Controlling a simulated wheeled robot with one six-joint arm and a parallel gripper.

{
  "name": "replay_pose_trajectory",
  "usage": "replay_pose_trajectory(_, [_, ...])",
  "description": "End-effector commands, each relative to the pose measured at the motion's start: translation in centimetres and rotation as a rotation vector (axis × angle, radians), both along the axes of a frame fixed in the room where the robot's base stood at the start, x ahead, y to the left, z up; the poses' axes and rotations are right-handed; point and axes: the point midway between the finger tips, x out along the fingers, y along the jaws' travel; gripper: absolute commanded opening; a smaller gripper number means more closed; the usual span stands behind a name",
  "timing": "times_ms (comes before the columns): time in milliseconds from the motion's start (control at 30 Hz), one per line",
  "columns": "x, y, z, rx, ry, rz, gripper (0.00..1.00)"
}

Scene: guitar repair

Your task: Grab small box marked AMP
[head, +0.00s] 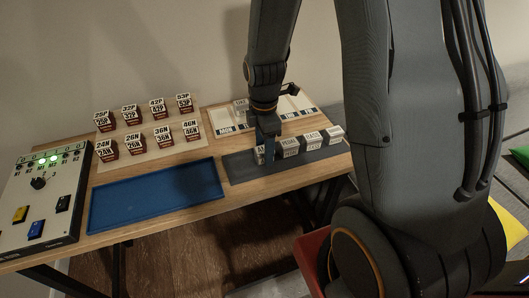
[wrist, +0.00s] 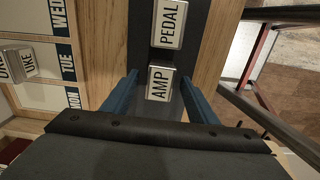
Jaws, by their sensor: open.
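The small white box marked AMP (wrist: 160,82) lies on the dark grey mat (wrist: 144,50) in the wrist view. My gripper (wrist: 160,92) is open, with one blue finger on each side of the AMP box. I cannot tell whether either finger touches it. In the head view the AMP box (head: 261,154) is partly hidden behind my gripper (head: 267,160), which points down at the left end of the row on the mat.
The box marked PEDAL (wrist: 169,24) sits just beyond AMP, with more boxes to its right in the head view. A blue tray (head: 155,196) lies to the left. A white day board (wrist: 40,60) with a box on it is behind the mat. A control panel (head: 40,205) stands at far left.

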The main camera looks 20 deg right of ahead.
Motion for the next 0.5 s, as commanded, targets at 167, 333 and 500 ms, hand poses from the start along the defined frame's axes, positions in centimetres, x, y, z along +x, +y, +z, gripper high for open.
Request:
replay_pose_trajectory(167, [-0.02, 0.01, -0.61, 0.0, 0.0, 0.0, 0.53])
replay_pose_trajectory(333, [-0.01, 0.01, -0.61, 0.0, 0.0, 0.0, 0.53])
replay_pose_trajectory(500, [-0.02, 0.01, -0.61, 0.0, 0.0, 0.0, 0.26])
